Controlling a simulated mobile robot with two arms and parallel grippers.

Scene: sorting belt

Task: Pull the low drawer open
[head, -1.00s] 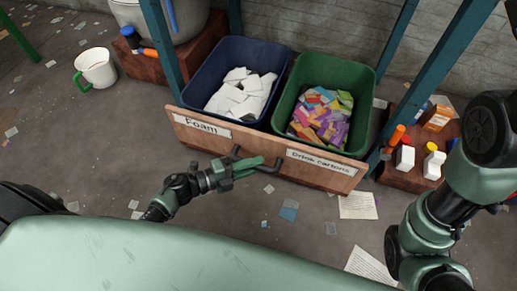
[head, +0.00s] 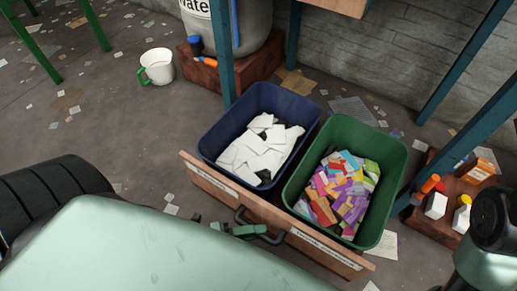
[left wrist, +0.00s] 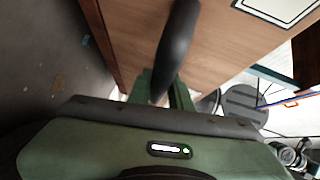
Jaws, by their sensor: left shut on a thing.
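The low drawer has a wooden front (head: 215,180) and holds a blue bin (head: 208,137) of white foam pieces and a green bin (head: 397,165) of colourful cartons. It stands pulled out from between the teal posts. Its dark bar handle (head: 270,237) is at the middle of the front. My left gripper (head: 250,231) is at the handle, partly hidden by my green body. In the left wrist view my left gripper (left wrist: 160,98) is shut on the dark handle (left wrist: 178,40), in front of the wooden face. My right gripper is not in view.
A brick block (head: 262,68) with a grey barrel (head: 265,25) stands behind, a white mug (head: 156,66) left of it. Another block with bottles (head: 436,206) is at the right. Teal posts (head: 228,75) flank the drawer. Paper scraps litter the floor.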

